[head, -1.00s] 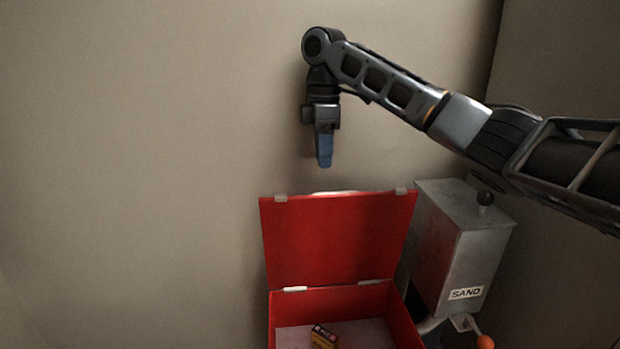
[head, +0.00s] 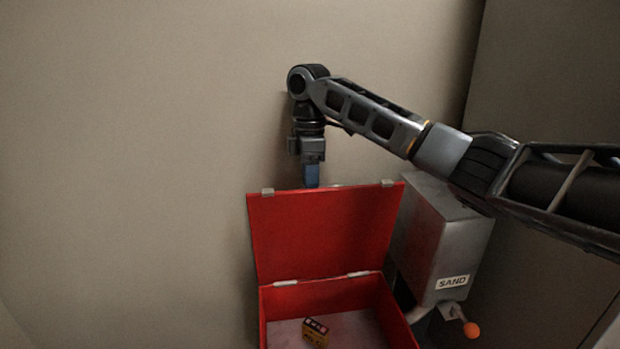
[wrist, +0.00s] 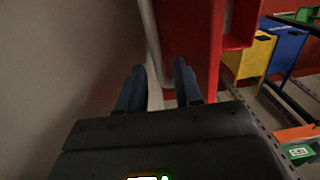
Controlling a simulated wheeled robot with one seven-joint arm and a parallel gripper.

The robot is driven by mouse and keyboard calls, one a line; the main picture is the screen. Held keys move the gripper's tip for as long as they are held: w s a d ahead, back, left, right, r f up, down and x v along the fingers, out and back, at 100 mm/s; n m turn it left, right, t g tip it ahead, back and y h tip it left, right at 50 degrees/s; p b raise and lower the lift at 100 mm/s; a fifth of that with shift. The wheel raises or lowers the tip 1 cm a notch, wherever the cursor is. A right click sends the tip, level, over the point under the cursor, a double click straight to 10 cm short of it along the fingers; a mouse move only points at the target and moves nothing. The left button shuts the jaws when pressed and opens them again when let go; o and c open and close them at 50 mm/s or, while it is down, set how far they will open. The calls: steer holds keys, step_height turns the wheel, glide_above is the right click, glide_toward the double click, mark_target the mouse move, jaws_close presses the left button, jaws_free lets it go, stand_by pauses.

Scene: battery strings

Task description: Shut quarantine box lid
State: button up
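The red quarantine box (head: 395,318) stands at the bottom of the head view. Its lid (head: 325,235) is open, standing up at the back with its inside facing me. My gripper (head: 311,178) points down behind the lid's top edge, and its fingertips are hidden there. In the wrist view the two blue fingers of my gripper (wrist: 158,80) are apart. A pale bar shows between and beyond them, with the red lid (wrist: 188,40) to its right. I cannot tell whether the fingers touch either.
A small yellow-and-black battery (head: 315,331) lies in the box. A grey sand bin (head: 440,240) with an orange knob stands close to the box's right. A plain wall (head: 130,150) is close behind my gripper. Yellow (wrist: 255,58) and blue (wrist: 285,50) bins show in the wrist view.

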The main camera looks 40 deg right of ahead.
jaws_close()
stand_by(0.3)
steer(key=shift+a, duration=0.1)
